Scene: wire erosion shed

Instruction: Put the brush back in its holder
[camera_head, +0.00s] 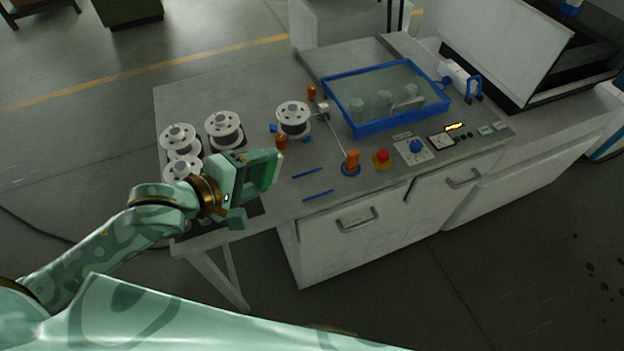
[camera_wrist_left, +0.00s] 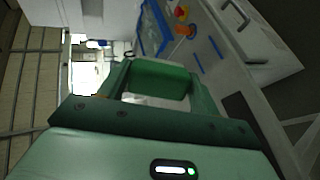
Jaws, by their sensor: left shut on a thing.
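My left gripper (camera_head: 268,168) is over the front left part of the grey worktop, its fingers pointing right. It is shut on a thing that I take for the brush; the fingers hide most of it. A small pale tip (camera_head: 281,155) shows at the finger ends. In the left wrist view a green bar (camera_wrist_left: 160,80) spans between the fingers of the left gripper (camera_wrist_left: 165,85); I cannot tell whether it is part of the held thing. I cannot make out the brush holder for certain. My right gripper is out of view.
White spools (camera_head: 225,128) stand behind and left of the gripper. An orange knob (camera_head: 281,142) stands close by, another orange piece (camera_head: 351,159) in a blue ring. A blue-rimmed tray (camera_head: 360,131), a red button (camera_head: 381,157) and dials lie to the right. The worktop around two blue strips (camera_head: 307,172) is clear.

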